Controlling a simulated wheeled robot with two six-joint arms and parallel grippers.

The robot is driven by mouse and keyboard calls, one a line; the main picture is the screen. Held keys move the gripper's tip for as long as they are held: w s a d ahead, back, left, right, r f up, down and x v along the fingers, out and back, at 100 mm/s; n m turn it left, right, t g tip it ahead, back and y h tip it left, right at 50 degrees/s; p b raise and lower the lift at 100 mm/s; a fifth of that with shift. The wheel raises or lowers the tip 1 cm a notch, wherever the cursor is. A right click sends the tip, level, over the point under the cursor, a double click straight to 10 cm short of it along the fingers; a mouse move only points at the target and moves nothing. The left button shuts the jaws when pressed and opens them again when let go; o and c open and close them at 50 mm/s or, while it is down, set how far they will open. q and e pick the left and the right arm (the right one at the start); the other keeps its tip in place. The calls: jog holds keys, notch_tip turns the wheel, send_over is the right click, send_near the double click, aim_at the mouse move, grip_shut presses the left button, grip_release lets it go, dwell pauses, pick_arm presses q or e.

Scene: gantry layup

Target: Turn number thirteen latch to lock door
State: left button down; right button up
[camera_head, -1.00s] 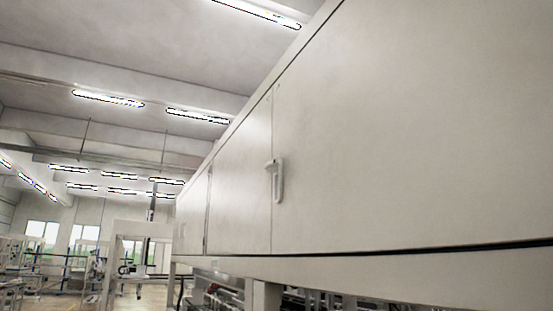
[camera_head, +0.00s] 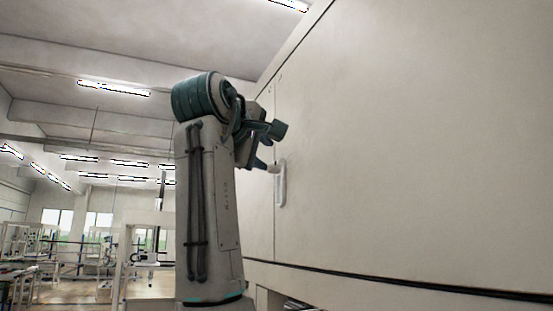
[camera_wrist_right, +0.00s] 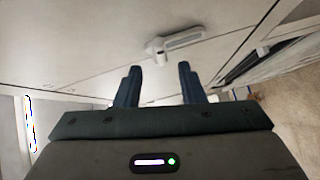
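The latch (camera_head: 281,186) is a small white handle on the large white door panel (camera_head: 400,150), beside a vertical seam. Its plate is upright, and a short lever sticks out to the left at its top. My right gripper (camera_head: 273,148) is at the upper left of the latch, with its dark fingers open and empty. In the right wrist view the latch (camera_wrist_right: 180,41) lies just beyond the fingertips, with its knob between them and its plate running to the right. The right gripper (camera_wrist_right: 160,66) appears apart from it. No number is readable. My left gripper is out of view.
The white cabinet wall fills the right side, with a dark line along its lower edge (camera_head: 400,283). An opening with machine parts shows below it. A workshop with benches and frames (camera_head: 140,265) lies far left. The air before the door is otherwise free.

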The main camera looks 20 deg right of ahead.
aim_at(275, 163)
jog(key=p+x, duration=0.4)
jog(key=x, duration=0.4)
jog(key=shift+w+d, duration=0.1)
jog(key=shift+d, duration=0.15)
grip_shut()
